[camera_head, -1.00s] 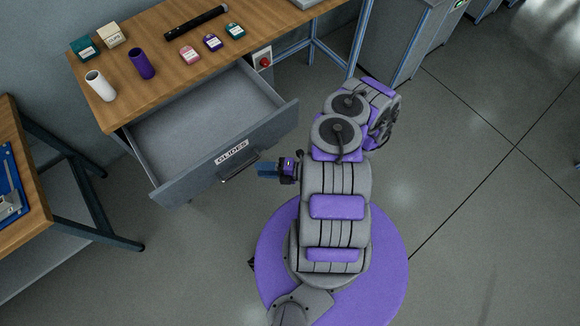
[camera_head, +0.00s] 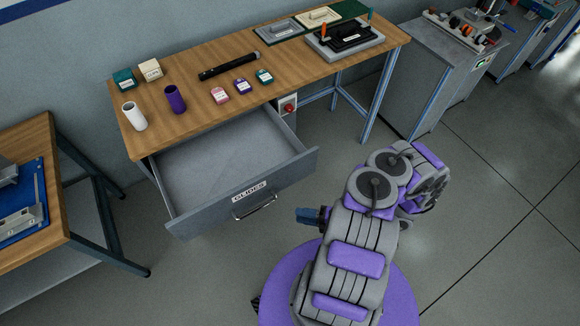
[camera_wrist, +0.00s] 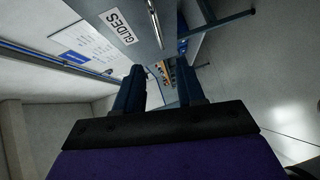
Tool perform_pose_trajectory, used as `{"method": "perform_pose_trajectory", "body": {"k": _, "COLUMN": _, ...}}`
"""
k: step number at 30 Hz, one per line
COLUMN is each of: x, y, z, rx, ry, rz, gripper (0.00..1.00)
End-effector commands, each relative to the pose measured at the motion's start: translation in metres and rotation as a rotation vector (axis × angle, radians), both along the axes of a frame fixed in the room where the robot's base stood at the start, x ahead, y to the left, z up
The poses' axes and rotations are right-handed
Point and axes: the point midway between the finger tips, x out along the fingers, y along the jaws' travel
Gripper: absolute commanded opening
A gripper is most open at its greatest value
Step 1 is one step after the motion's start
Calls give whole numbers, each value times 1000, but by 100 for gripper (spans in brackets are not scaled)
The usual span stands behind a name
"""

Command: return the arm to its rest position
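My arm, grey with purple pads, is folded at the lower right of the head view. My gripper (camera_head: 308,216) points left, just to the right of the open drawer's handle (camera_head: 255,206) and apart from it. In the wrist view, the two dark blue fingers of my gripper (camera_wrist: 161,88) stand apart with nothing between them. The drawer (camera_head: 235,197), labelled GLIDES, is pulled out and looks empty. Its label also shows in the wrist view (camera_wrist: 119,27).
The wooden workbench (camera_head: 190,105) holds a white cup (camera_head: 134,116), a purple cup (camera_head: 175,99), a black rod (camera_head: 229,66), several small boxes and a grey fixture (camera_head: 345,39). Another table (camera_head: 40,180) stands at left.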

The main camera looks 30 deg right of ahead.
Motion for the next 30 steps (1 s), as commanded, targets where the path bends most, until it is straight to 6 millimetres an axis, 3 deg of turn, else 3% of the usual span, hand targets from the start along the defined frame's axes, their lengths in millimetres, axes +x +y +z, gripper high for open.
{"method": "perform_pose_trajectory", "body": {"k": 7, "x": 1, "y": 0, "z": 1, "rx": -3, "ry": -6, "rz": 5, "gripper": 39}}
{"method": "perform_pose_trajectory", "body": {"k": 11, "x": 13, "y": 3, "z": 16, "rx": -37, "ry": -59, "rz": 54, "gripper": 39}}
{"method": "perform_pose_trajectory", "body": {"k": 21, "x": 63, "y": 36, "z": 112, "rx": -261, "ry": -429, "rz": 392, "gripper": 39}}
{"method": "perform_pose_trajectory", "body": {"k": 30, "x": 74, "y": 80, "z": 193, "rx": -436, "ry": -783, "rz": 718, "gripper": 39}}
